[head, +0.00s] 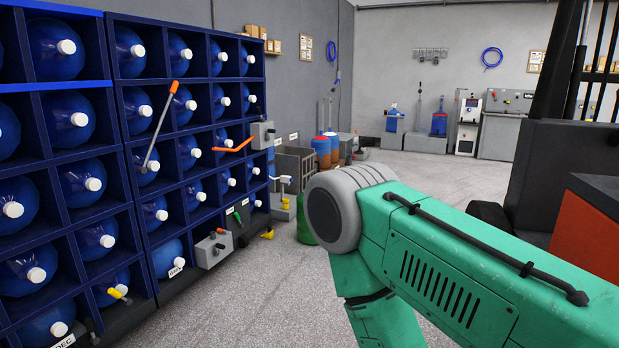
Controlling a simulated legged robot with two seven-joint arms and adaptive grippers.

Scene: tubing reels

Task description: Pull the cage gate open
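I cannot make out a cage gate for certain. Dark upright bars (600,40) stand at the upper right edge, cut off by the frame; I cannot tell whether they belong to a cage. My green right arm (450,265) comes in from the right and bends down at a grey joint. Its lower part runs out of the bottom of the view, so my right gripper is not seen. My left arm and gripper are not in view.
A blue rack (112,90) of water bottles fills the left side, with an orange-tipped lever (160,127) in front. Drums (322,151) and a grey bin (295,167) stand beyond it. A black and orange machine (585,215) is at right. Grey floor (430,170) between is open.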

